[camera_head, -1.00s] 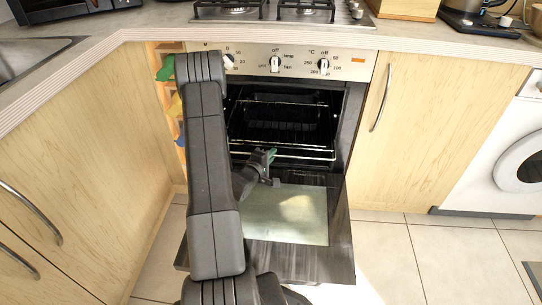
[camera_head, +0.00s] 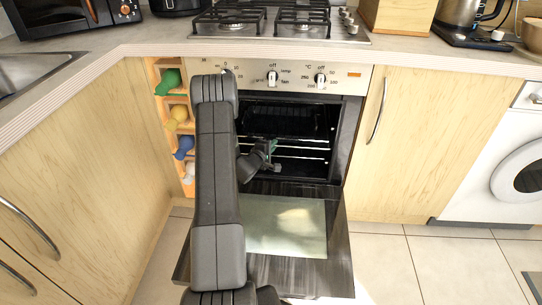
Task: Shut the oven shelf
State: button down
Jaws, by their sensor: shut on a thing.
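The oven (camera_head: 340,130) is in the middle of the head view, below the counter, with its door (camera_head: 335,270) folded down and open. Inside is a wire shelf (camera_head: 305,157), seen as thin bright bars across the cavity. My gripper (camera_head: 270,158) is at the oven mouth, shut on the front of the shelf. My arm reaches down over the left part of the door and hides the left side of the cavity and shelf. The exact contact at the fingertips is small and dark.
The open door sticks out over the tiled floor beneath my arm. Wooden cabinets (camera_head: 400,150) flank the oven, one with a bar handle (camera_head: 377,110). A narrow rack (camera_head: 178,130) with coloured items stands left of the oven. A gas hob (camera_head: 275,22) is above.

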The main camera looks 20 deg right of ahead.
jog(key=shift+w+d, duration=0.25)
jog(key=shift+w, duration=0.35)
jog(key=shift+w+d, duration=0.25)
jog(key=shift+w, duration=0.3)
jog(key=c, duration=1.6)
grip_release()
jog(key=shift+o, duration=0.2)
jog(key=shift+s, duration=0.1)
jog(key=p+v, duration=0.3)
jog(key=v, duration=1)
jog(key=shift+s+a, duration=0.25)
jog(key=shift+s+d+b+x, duration=0.2)
jog(key=shift+b+x, duration=0.6)
jog(key=shift+x, duration=2.05)
jog(key=shift+s+d+b+x, duration=0.15)
jog(key=shift+b+x, duration=0.6)
jog(key=shift+x, duration=2.05)
